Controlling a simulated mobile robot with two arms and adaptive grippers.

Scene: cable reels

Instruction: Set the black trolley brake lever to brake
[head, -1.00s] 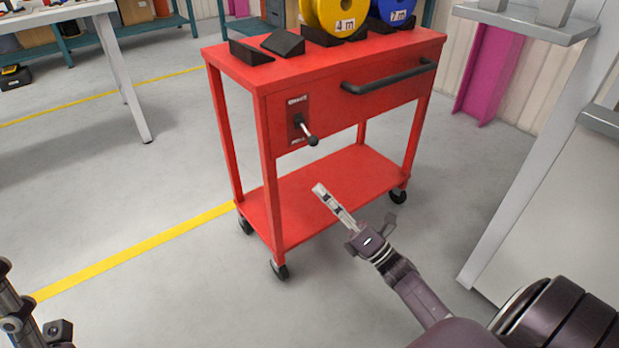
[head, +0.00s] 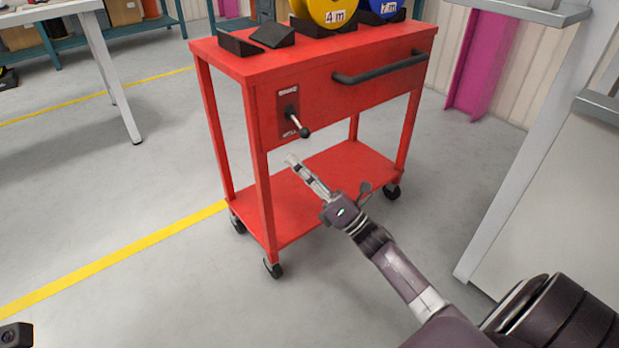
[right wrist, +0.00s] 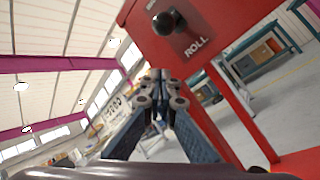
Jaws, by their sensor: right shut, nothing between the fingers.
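The red trolley (head: 345,106) stands in the middle of the head view. Its black brake lever (head: 298,124) sits on a dark plate at the left of its front panel. The lever tilts down and ends in a round knob. The plate has a label above, reading BRAKE, and one below, which reads ROLL in the right wrist view. The lever's knob also shows in the right wrist view (right wrist: 166,22). My right gripper (head: 292,161) is shut and empty, below the lever and apart from it. My left gripper is not clearly in view.
A black handle bar (head: 380,68) runs across the trolley's front, right of the lever. A yellow reel (head: 330,10) and a blue reel (head: 384,8) stand on top, with black wedges (head: 272,36) beside them. A grey-white structure stands at the right. Floor in front is free.

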